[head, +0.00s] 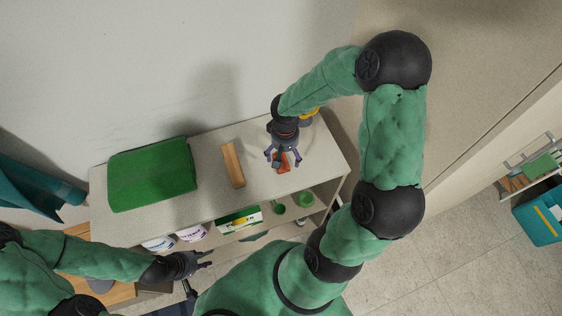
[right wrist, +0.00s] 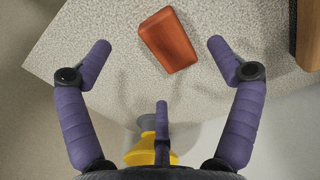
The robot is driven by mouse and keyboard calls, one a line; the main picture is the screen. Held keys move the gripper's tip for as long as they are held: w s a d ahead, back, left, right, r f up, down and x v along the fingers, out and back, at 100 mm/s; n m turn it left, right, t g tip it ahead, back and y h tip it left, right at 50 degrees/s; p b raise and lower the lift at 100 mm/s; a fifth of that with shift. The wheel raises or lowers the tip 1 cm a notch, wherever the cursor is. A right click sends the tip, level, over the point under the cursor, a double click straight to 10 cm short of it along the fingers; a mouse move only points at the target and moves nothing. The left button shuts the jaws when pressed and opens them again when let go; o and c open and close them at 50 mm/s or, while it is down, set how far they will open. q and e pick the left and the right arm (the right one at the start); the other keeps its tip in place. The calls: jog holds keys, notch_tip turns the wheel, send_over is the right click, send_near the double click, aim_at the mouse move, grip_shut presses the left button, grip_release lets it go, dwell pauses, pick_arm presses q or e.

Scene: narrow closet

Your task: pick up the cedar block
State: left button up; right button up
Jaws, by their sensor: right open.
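The cedar block (right wrist: 168,40), a small reddish-orange block, lies on the speckled top of the shelf unit. In the head view the block (head: 284,162) shows partly between my right gripper's fingers. My right gripper (head: 283,162) is over the right part of the top. In the right wrist view its purple fingers (right wrist: 158,52) are spread wide and empty, with the block beyond and between the two side fingertips, not gripped. My left gripper (head: 207,259) is low at the left, in front of the shelf unit, with its fingers apart and nothing seen in it.
On the shelf unit's top (head: 205,205) lie a longer wooden bar (head: 233,164) and a folded green cloth (head: 152,174). A yellow object (right wrist: 150,152) is close to my right gripper. Green cups (head: 305,197), tubs and a box (head: 240,219) stand on the lower shelf.

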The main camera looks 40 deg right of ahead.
aim_at(284, 160)
jog(key=f, duration=0.3)
jog(key=w+f, duration=0.1)
jog(key=f, duration=0.1)
jog(key=shift+d+b, duration=0.2)
jog(key=shift+b, duration=0.2)
jog(key=shift+s, duration=0.1)
jog(key=c, duration=1.2)
